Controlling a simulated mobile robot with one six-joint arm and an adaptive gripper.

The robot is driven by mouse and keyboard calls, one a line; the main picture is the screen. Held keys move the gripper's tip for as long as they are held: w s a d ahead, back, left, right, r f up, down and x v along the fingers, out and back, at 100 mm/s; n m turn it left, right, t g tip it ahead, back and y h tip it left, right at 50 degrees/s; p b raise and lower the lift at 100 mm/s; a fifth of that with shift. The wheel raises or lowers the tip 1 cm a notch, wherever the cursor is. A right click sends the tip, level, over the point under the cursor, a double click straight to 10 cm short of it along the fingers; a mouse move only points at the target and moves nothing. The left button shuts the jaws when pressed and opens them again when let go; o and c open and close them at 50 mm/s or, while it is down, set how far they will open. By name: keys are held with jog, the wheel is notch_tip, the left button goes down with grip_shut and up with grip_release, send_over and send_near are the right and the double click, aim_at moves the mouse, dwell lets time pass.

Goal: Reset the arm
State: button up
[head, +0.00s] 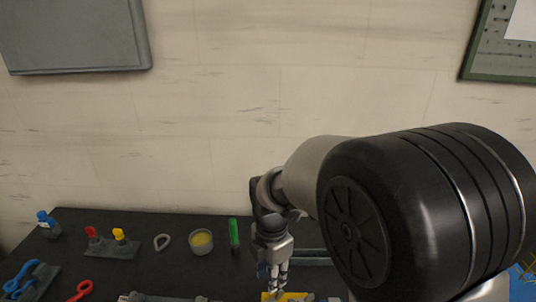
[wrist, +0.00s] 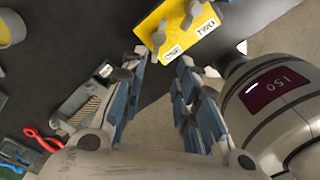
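My gripper (head: 275,278) hangs down over the front part of the black table in the head view, with the arm covering the right side. In the wrist view my gripper (wrist: 164,62) has its blue-padded fingers apart with nothing between them. Just beyond the fingertips is a yellow block (wrist: 205,32) with grey knobs and labels reading ONE and TWO. Its yellow edge also shows at the bottom of the head view (head: 291,296). I cannot tell whether a fingertip touches it.
On the table (head: 180,268) stand a green marker-like cylinder (head: 234,235), a cup with yellow contents (head: 201,241), a grey loop (head: 162,242), a holder with red and yellow pieces (head: 110,248), a blue bottle (head: 48,224) and red-handled pliers (wrist: 44,139). A wall rises behind.

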jog(key=s+d+r+m+t+b, duration=0.1)
jog(key=s+d+r+m+t, duration=0.1)
jog(key=s+d+r+m, duration=0.3)
jog(key=s+d+r+m+t+b, duration=0.2)
jog(key=s+d+r+m, duration=0.3)
jog(key=s+m, duration=0.9)
jog(key=d+m, duration=0.3)
jog(key=m, duration=0.3)
jog(key=shift+r+t+b, duration=0.3)
jog(key=shift+r, duration=0.1)
